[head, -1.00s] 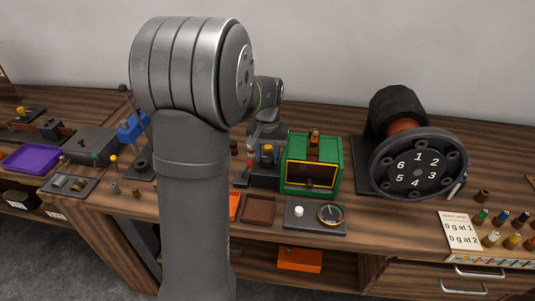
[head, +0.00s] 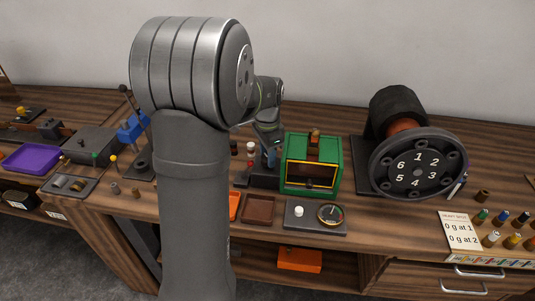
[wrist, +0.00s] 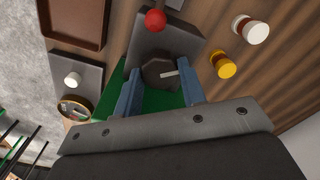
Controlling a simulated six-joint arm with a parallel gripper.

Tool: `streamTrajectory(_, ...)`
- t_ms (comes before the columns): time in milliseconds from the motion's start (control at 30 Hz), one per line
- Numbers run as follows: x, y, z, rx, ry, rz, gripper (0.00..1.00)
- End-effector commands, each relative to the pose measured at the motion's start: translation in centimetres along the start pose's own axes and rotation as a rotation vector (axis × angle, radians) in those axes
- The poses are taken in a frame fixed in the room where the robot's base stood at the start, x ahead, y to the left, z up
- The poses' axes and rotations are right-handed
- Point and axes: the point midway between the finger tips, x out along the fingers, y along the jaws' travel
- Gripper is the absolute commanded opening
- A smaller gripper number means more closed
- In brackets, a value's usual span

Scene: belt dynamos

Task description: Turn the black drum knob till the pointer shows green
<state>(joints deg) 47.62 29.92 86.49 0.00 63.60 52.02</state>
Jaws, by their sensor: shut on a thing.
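The black drum knob (wrist: 152,76) with a white line on its top sits on a dark block (wrist: 160,42) in the wrist view. My gripper (wrist: 160,82) is shut on the knob, with one blue finger on each side of it. In the head view my gripper (head: 270,147) is down at the dark block (head: 263,179), and the knob is hidden there. The round dial (head: 330,215) is on a dark plate right of the brown tray; it also shows in the wrist view (wrist: 75,108). Its pointer is too small to read against the colours.
A red ball (wrist: 155,20) stands close by the knob. A green box (head: 312,165) is just right of my gripper. A yellow-topped piece (wrist: 224,65) and a white-topped piece (wrist: 251,29) stand nearby. A brown tray (head: 258,210) is in front; a large numbered wheel (head: 418,172) is farther right.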

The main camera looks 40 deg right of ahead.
Motion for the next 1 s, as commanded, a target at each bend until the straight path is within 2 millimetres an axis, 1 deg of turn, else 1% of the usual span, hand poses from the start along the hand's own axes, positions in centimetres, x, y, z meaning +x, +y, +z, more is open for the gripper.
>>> streamTrajectory(200, -0.07, -0.03, -0.03, 0.183, 0.001, -0.002, 0.14)
streamTrajectory(500, -0.07, -0.04, -0.03, 0.362, 0.001, -0.002, 0.14)
streamTrajectory(700, -0.07, -0.04, -0.03, 0.422, 0.001, -0.002, 0.14)
streamTrajectory(1000, -0.07, -0.04, -0.03, 0.444, 0.001, -0.002, 0.14)
